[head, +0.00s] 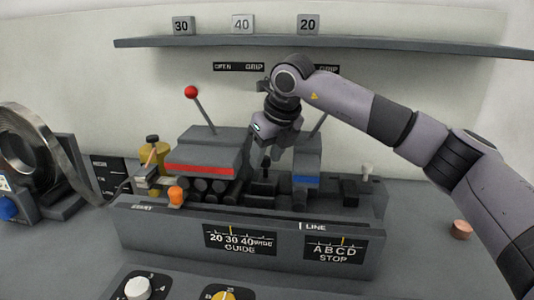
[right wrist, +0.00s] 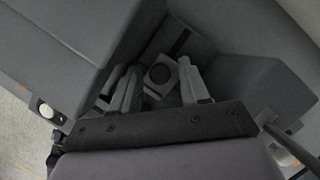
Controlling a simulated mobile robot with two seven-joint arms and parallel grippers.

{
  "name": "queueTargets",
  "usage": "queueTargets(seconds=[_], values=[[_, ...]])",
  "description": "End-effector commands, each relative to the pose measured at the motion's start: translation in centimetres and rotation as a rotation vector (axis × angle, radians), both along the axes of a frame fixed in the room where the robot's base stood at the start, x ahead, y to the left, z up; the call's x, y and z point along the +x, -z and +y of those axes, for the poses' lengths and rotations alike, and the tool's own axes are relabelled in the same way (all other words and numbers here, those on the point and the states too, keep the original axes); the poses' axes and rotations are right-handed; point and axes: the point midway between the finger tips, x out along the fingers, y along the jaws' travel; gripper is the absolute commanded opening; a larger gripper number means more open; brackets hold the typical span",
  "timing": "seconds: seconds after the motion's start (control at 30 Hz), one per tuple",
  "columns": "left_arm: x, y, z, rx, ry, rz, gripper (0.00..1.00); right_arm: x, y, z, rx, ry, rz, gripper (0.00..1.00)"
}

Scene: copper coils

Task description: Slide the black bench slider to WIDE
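The black bench slider appears to be the dark block (head: 262,187) in the middle of the bench, behind the GUIDE plate (head: 240,240), which reads 20, 30, 40, WIDE. A yellow mark on that plate stands near 30. My right gripper (head: 266,165) points down just above this block. In the right wrist view the two fingers (right wrist: 160,88) are apart, with a dark block with a round top (right wrist: 160,73) between and beyond them. I cannot tell whether they touch it. My left gripper is not in view.
A red-striped housing (head: 200,168) with a red-knobbed lever (head: 191,92) stands left of the gripper, and a blue-striped housing (head: 306,180) right. A STOP plate (head: 334,248) is at front right. A shelf (head: 350,45) runs above. A coil (head: 30,150) is far left.

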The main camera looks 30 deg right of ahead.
Motion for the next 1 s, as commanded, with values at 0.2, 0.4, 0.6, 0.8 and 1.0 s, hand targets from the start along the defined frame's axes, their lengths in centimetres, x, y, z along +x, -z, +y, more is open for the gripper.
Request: queueTargets(seconds=[0.2, 0.4, 0.6, 0.8, 1.0], values=[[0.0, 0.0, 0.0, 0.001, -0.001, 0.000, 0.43, 0.0, 0.0, 0.0, 0.000, 0.000, 0.000, 0.00], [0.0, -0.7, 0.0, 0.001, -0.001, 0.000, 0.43, 0.8, -0.2, -0.5, 0.000, 0.002, 0.002, 0.00], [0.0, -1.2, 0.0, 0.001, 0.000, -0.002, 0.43, 1.9, -0.2, -1.4, -0.001, 0.001, 0.000, 0.00], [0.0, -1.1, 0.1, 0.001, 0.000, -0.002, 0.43, 2.0, -0.1, -1.6, -0.002, 0.002, -0.006, 0.00], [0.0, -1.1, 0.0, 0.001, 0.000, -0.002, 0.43, 2.0, -0.2, -1.6, -0.002, 0.004, -0.006, 0.50]])
